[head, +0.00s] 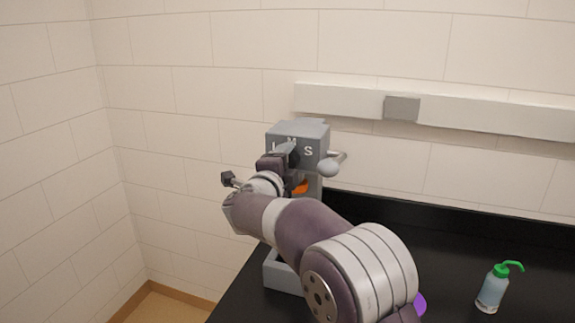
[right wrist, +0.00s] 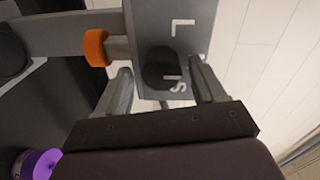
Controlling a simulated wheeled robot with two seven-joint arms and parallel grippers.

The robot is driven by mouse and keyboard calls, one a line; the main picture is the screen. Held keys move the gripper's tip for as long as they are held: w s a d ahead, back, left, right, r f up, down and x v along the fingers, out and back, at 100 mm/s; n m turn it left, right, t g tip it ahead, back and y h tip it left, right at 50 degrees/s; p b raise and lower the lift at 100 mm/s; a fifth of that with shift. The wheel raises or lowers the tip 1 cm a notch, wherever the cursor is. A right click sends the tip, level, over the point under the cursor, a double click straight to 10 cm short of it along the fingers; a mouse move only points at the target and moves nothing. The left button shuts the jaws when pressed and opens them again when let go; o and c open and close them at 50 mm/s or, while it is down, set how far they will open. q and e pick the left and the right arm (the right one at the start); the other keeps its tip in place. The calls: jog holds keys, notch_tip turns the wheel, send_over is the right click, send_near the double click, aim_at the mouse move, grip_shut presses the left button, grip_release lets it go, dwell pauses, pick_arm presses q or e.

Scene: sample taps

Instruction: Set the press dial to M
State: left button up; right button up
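The grey press (head: 318,135) stands on the black bench, with L, M and S lettered on the front of its head. My right gripper (head: 287,158) is in front of that head and hides part of it. In the right wrist view, the dark round dial (right wrist: 160,68) lies between the open fingers of my right gripper (right wrist: 160,66), with a gap on each side. L and S show on the press face (right wrist: 150,20) there. A pale mark shows by the dial near S, but I cannot tell the dial's setting. My left gripper is not in view.
A lever with a rounded grey end (head: 329,167) sticks out at the press's right. An orange ring (right wrist: 95,47) sits on a press part. A purple object (head: 420,303) is partly behind my arm. A green-topped bottle (head: 492,290) stands at the right. The bench between is clear.

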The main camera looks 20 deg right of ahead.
jog(key=b+v, duration=0.3)
jog(key=v, duration=0.9)
jog(key=shift+s+a, duration=0.2)
jog(key=shift+s, duration=0.1)
jog(key=shift+f, duration=0.1)
